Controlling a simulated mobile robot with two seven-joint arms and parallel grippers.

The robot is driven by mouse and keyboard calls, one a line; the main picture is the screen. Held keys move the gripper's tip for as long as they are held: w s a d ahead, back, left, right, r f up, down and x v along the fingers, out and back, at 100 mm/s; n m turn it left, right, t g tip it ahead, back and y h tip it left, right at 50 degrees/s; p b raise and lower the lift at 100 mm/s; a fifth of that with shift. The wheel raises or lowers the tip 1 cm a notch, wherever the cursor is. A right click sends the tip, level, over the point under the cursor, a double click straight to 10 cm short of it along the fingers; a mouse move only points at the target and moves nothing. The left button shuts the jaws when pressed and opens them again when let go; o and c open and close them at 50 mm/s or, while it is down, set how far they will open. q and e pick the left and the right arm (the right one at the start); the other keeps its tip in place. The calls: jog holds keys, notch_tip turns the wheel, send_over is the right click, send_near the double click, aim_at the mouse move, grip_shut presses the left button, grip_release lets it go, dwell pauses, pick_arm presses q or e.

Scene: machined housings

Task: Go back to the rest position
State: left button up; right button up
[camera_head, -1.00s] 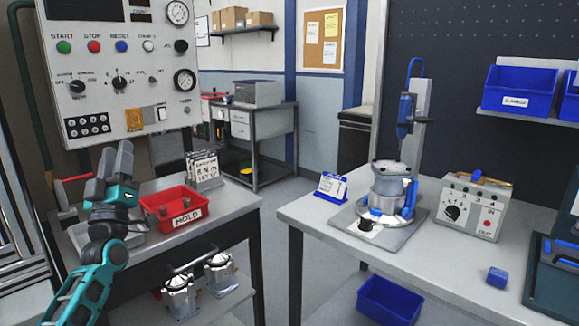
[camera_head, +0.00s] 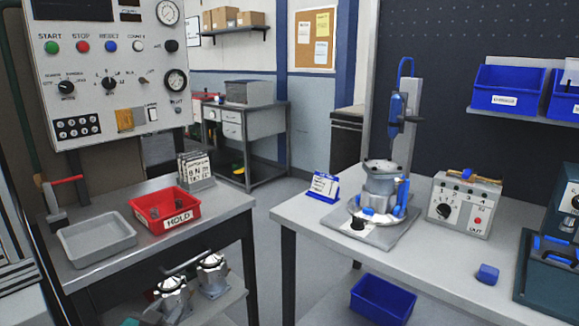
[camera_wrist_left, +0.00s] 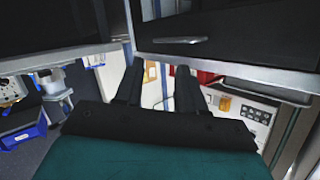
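My left gripper (camera_wrist_left: 158,78) shows in the left wrist view with two dark fingers apart and nothing between them. In the head view only a small teal piece of my left arm (camera_head: 130,322) shows at the bottom edge, low in front of the left bench. My right gripper is in neither view.
The left bench holds a grey tray (camera_head: 65,247), a red HOLD bin (camera_head: 190,208) and a card rack. Metal housings stand on its lower shelf. The right table (camera_head: 310,217) carries a housing (camera_head: 380,183) on a fixture, a switch box (camera_head: 463,209) and a blue block (camera_head: 488,274). A blue bin (camera_head: 383,300) sits below.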

pick_arm(q)
jog(key=s+d+f+g, duration=0.2)
jog(key=s+d+f, duration=0.2)
jog(key=s, duration=0.8)
jog(key=s+d+f+n+g+h, duration=0.1)
jog(key=s+d+f+g, duration=0.1)
jog(key=s+d+f, duration=0.2)
jog(key=s+f, duration=0.3)
jog(key=s, duration=0.5)
jog(key=shift+s+d, duration=0.3)
jog(key=shift+s, duration=0.1)
jog(key=shift+s+a+f, duration=0.1)
